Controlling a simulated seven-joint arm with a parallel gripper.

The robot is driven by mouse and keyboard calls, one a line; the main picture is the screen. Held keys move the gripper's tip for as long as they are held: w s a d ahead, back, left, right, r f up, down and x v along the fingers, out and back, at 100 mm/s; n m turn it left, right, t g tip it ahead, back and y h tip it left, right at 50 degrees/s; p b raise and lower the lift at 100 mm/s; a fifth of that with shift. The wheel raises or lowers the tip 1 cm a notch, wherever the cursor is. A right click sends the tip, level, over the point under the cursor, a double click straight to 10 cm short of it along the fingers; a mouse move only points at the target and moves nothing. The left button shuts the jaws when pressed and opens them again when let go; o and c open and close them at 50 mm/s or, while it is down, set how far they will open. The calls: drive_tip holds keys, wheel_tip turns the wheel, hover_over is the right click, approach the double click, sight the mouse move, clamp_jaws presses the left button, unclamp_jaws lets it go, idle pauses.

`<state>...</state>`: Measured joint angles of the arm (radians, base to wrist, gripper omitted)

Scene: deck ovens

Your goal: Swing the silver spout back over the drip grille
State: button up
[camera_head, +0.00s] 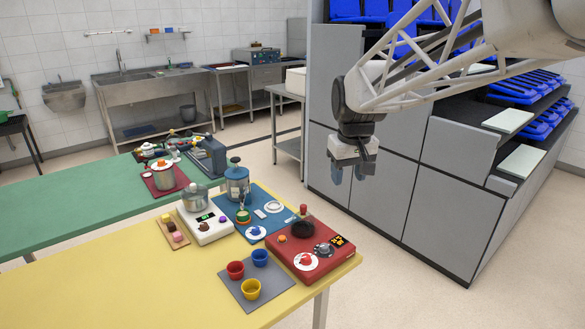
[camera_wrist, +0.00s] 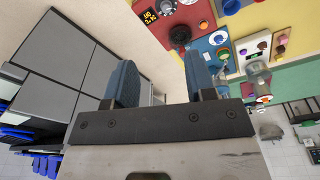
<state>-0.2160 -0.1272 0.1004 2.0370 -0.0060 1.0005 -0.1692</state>
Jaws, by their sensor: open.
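The silver spout and the drip grille are too small to make out with certainty. A blue-grey machine (camera_head: 207,155) stands at the right end of the green table, and a blue canister (camera_head: 237,181) with a dark top knob stands on a blue mat on the yellow table. I cannot tell which of them carries the spout. My gripper (camera_head: 349,176) hangs open and empty, fingers down, to the right of both tables and in front of the grey cabinets. In the wrist view the two blue fingers (camera_wrist: 160,62) stand wide apart with nothing between them.
The yellow table (camera_head: 110,290) holds a red board (camera_head: 311,262), a grey mat with three cups (camera_head: 251,291) and a white scale (camera_head: 207,225). The green table (camera_head: 60,207) lies behind. Grey cabinets (camera_head: 395,190) stand close behind my gripper. Floor between is clear.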

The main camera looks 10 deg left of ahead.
drive_tip(key=w+a+f+n, duration=0.1)
drive_tip(key=w+a+f, duration=0.2)
drive_tip(key=w+a, duration=0.45)
drive_tip(key=w+a+f+n, duration=0.2)
drive_tip(key=w+a, duration=0.5)
drive_tip(key=w, duration=0.1)
drive_tip(key=n+g, duration=0.2)
drive_tip(key=n, duration=0.1)
hover_over(242, 195)
drive_tip(key=f, duration=1.2)
drive_tip(key=shift+s+d+f, duration=0.1)
drive_tip(key=shift+d, duration=0.15)
drive_tip(key=shift+a+f, duration=0.25)
drive_tip(key=shift+a, duration=0.15)
drive_tip(key=shift+f, duration=0.1)
drive_tip(key=shift+f, duration=3.8)
clamp_jaws()
